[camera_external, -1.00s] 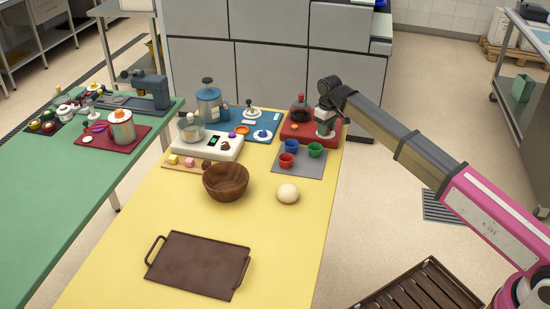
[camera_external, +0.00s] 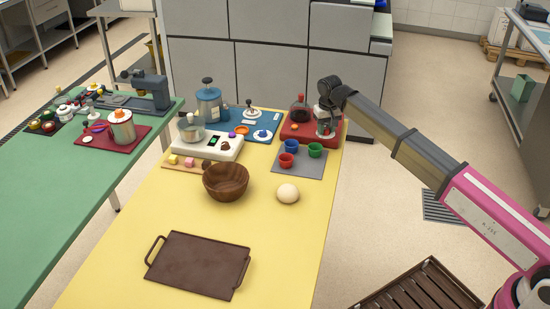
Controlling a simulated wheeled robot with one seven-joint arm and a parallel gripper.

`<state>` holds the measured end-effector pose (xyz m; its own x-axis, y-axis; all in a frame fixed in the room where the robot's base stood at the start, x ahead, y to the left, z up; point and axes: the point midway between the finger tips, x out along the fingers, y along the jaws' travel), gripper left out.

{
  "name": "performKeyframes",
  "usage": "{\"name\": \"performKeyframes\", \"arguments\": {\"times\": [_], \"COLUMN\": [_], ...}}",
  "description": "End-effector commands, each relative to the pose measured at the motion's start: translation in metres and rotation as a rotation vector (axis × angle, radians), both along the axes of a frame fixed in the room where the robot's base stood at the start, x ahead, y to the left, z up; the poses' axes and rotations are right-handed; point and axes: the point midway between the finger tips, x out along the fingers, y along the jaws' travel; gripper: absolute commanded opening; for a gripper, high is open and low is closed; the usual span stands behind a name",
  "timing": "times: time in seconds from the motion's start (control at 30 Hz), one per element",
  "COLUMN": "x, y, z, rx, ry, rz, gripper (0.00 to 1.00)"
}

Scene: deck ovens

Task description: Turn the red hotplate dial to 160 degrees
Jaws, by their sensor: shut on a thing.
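The red hotplate (camera_external: 290,134) sits at the far right corner of the yellow table, with a dark round flask (camera_external: 299,112) on it. A small orange knob (camera_external: 294,126) shows on its front left. My gripper (camera_external: 322,134) points down over the right part of the hotplate, its fingers low at the surface. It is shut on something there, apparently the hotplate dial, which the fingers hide. The dial's pointer and scale cannot be read.
A grey mat (camera_external: 300,168) with red, blue and green cups lies just in front. A blue board (camera_external: 262,135) and a white scale (camera_external: 222,150) stand left. A wooden bowl (camera_external: 226,182), dough ball (camera_external: 288,193) and brown tray (camera_external: 198,264) are nearer.

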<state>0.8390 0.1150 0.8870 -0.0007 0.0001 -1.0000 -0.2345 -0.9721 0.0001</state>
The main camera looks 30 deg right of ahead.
Motion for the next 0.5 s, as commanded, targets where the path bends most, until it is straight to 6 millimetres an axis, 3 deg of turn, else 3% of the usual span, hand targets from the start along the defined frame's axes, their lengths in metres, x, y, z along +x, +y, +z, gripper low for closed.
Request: {"name": "performKeyframes", "arguments": {"times": [0.23,0.27,0.3,0.33,0.5], "x": [0.001,0.0011,0.0011,0.001,0.0006], "y": [0.0001,0.0,0.0,0.0001,0.0001], "z": [0.0007,0.0007,0.0007,0.0007,0.0004], "rx": [0.0,0.0,0.0,0.0,0.0], "ry": [-0.003,-0.003,-0.003,-0.003,-0.002], "rz": [0.0,0.0,0.001,0.001,0.001], "gripper": [0.13,0.43,0.56,0.61,0.61]}}
